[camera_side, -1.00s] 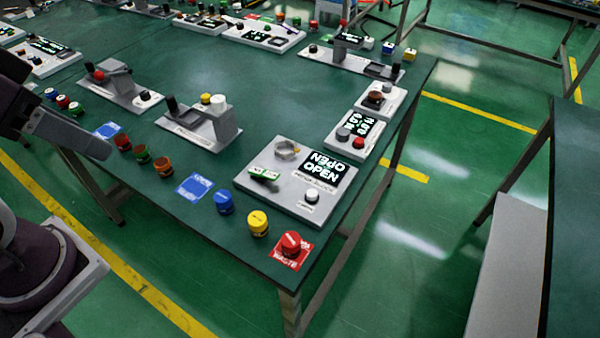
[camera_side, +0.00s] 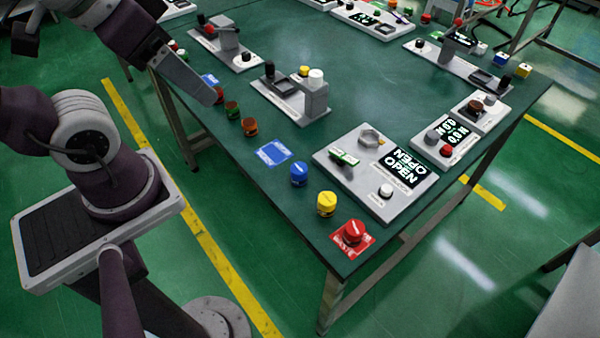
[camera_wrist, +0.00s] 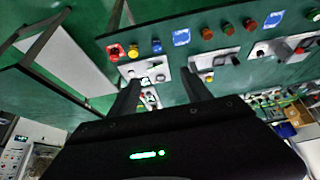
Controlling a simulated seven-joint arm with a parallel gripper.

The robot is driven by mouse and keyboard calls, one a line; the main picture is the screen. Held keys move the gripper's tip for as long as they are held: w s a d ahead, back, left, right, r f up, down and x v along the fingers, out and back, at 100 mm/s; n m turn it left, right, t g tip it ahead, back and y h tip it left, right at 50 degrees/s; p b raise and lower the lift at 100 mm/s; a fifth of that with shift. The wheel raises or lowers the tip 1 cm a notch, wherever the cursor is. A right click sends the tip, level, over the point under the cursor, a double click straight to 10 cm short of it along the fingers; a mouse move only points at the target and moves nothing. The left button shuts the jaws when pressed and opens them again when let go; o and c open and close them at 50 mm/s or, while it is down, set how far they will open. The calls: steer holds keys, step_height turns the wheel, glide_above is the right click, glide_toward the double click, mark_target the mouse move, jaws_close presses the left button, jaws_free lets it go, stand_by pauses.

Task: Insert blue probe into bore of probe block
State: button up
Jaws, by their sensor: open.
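The blue probe (camera_side: 298,174), a short ridged blue cylinder, appears to stand upright on the green table, left of the probe block. It also shows in the wrist view (camera_wrist: 157,46). The probe block (camera_side: 345,197) looks to be the light grey plate with a grey ring-like fitting (camera_side: 370,137), a green-topped part (camera_side: 343,157), a white knob and a display reading OPEN. The inside of its bore cannot be made out. My gripper (camera_wrist: 160,74) is open and empty, its two dark fingers apart, well away from the probe.
A yellow cylinder (camera_side: 326,204) and a red one (camera_side: 353,232) on a red WASTE mat stand near the table's front corner. A blue mat (camera_side: 273,152) lies behind the probe. Another fixture (camera_side: 290,98) and several small cylinders stand farther left.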

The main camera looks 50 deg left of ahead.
steer(key=shift+o, duration=0.4)
steer(key=m+g, duration=0.6)
steer(key=m, duration=1)
glide_above(299, 167)
step_height(299, 167, down, 24)
step_height(299, 167, down, 7)
steer(key=shift+f, duration=0.1)
jaws_close()
